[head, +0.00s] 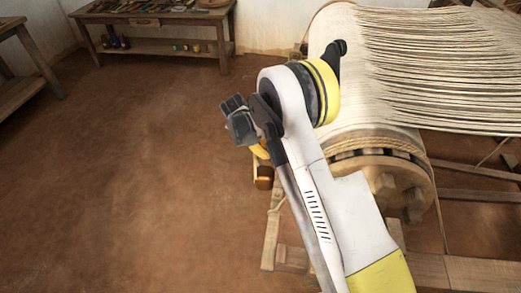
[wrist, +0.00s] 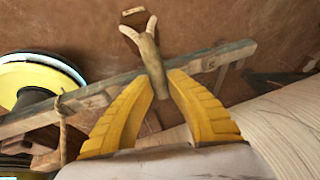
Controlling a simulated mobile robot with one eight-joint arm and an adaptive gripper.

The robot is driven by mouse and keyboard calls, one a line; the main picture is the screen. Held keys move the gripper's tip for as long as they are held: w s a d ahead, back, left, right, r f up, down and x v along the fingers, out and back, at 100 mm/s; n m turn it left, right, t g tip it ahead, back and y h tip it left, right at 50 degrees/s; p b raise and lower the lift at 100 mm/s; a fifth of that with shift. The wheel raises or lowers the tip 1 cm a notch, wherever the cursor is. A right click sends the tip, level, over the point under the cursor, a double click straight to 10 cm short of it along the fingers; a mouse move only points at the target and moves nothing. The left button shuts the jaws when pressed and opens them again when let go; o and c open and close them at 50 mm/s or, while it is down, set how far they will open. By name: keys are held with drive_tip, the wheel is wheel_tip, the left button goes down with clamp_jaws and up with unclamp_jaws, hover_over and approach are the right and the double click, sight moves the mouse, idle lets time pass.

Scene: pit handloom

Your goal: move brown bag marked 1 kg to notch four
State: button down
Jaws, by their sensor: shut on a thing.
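My gripper (wrist: 158,78) shows two yellow fingers in the wrist view, closed on a narrow brown piece (wrist: 152,62) with two pale prongs at its far end. It looks like the brown bag or its neck, but no 1 kg mark can be read. The piece crosses over a long wooden beam (wrist: 112,92); I cannot tell whether it touches it. The beam carries small dark marks, too small to read, so notch four cannot be picked out. In the head view a small brown thing (head: 264,178) shows just below my gripper (head: 259,152), partly hidden by my arm.
The loom's large roller (head: 385,172) with pale warp threads (head: 430,65) stands to the right, close to my arm. A cord (wrist: 63,128) is tied round the beam. A workbench (head: 160,20) with tools stands at the back. The brown floor (head: 120,170) at left is clear.

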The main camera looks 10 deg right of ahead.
drive_tip(key=shift+s+d+f+p, duration=0.1)
drive_tip(key=shift+s+d, duration=0.2)
drive_tip(key=shift+d, duration=0.7)
drive_tip(key=shift+s+d+r+p, duration=0.1)
drive_tip(key=shift+s+d, duration=0.25)
drive_tip(key=shift+d, duration=0.7)
drive_tip(key=shift+s+d+f+p, duration=0.1)
drive_tip(key=shift+s+d, duration=0.2)
drive_tip(key=shift+d, duration=0.7)
drive_tip(key=shift+d+f, duration=0.15)
drive_tip(key=shift+f+b, duration=0.4)
drive_tip(key=shift+f, duration=0.65)
drive_tip(key=shift+f, duration=0.25)
drive_tip(key=c, duration=1.3)
unclamp_jaws()
drive_tip(key=shift+c, duration=0.2)
